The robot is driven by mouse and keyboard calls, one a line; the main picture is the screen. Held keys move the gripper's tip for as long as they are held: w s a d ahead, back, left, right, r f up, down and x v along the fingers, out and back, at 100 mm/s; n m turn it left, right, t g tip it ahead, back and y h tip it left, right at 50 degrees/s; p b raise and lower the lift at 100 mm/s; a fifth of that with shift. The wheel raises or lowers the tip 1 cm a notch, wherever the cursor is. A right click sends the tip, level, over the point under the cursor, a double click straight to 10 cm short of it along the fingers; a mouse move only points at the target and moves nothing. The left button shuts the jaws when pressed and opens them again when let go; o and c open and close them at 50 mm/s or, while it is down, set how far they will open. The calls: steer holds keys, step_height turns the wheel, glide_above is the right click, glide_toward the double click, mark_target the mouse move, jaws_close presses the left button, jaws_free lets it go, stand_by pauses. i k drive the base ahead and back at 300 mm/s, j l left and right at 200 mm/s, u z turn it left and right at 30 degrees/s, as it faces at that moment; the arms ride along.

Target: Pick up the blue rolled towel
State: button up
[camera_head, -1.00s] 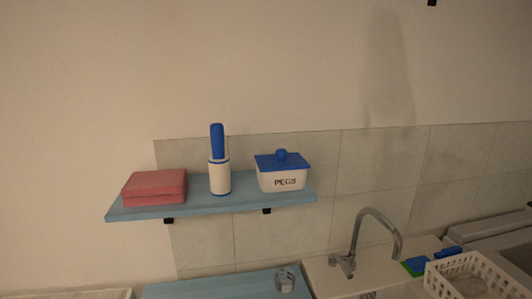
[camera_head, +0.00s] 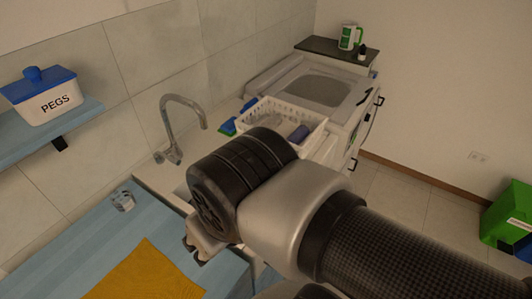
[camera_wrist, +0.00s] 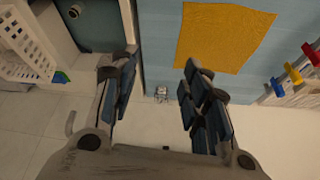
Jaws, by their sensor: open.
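A dark blue roll (camera_head: 300,133), which looks like the blue rolled towel, lies at the right end of the white basket (camera_head: 313,146) in the head view. Paler grey cloth items lie to its left in the same basket. My gripper (camera_head: 200,250) is well to the left of and nearer than the basket, partly hidden behind my wrist. In the wrist view, my gripper (camera_wrist: 160,62) has its fingers spread wide with nothing between them. The basket shows at that view's left edge (camera_wrist: 24,42), but I cannot make out the blue roll there.
A yellow cloth (camera_head: 142,274) lies on the blue counter (camera_head: 90,232). A tap (camera_head: 184,115) rises by the sink, left of the basket. A blue-lidded PEGS box (camera_head: 42,98) sits on the shelf. A green bin (camera_head: 508,218) stands right, beside clear floor.

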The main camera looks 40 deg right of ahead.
mark_target(300, 134)
steer(key=z, duration=1.6)
steer(key=k+u, duration=0.25)
steer(key=k+j+u, duration=0.15)
steer(key=k+u, duration=0.15)
steer(key=l+u, duration=0.1)
steer(key=u, duration=0.35)
steer(key=i+l+u, duration=0.1)
steer(key=u, duration=0.4)
steer(key=l+u, duration=0.25)
steer(key=u, duration=0.2)
steer(key=l+u, duration=0.15)
steer(key=u, duration=0.3)
steer(key=l, duration=1.4)
steer(key=k+l, duration=0.1)
steer(key=l, duration=1.3)
